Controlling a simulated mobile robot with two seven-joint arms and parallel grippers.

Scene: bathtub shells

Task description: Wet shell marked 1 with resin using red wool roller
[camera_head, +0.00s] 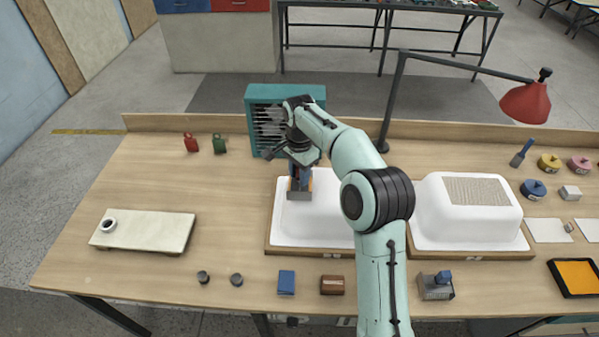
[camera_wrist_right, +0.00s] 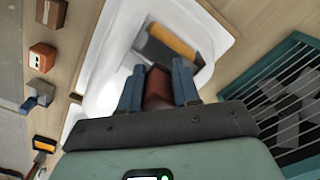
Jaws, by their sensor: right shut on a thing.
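My right gripper (camera_head: 300,178) is over the far left part of the left white shell (camera_head: 318,222). In the right wrist view, its blue fingers (camera_wrist_right: 158,90) are shut on the dark red-brown handle of a tool (camera_wrist_right: 168,48). The tool has a grey head with an orange strip, over the white shell; I cannot tell if it touches. Whether this is the red wool roller is unclear. A second white shell (camera_head: 430,215) carries a woven patch on top. The marks on both wooden bases are too small to read. My left gripper is out of view.
A teal rack (camera_head: 262,92) stands close behind the gripper. A black-rimmed orange tray (camera_head: 575,276) lies at the right. Small blocks line the front; a pale board (camera_head: 150,232) lies left.

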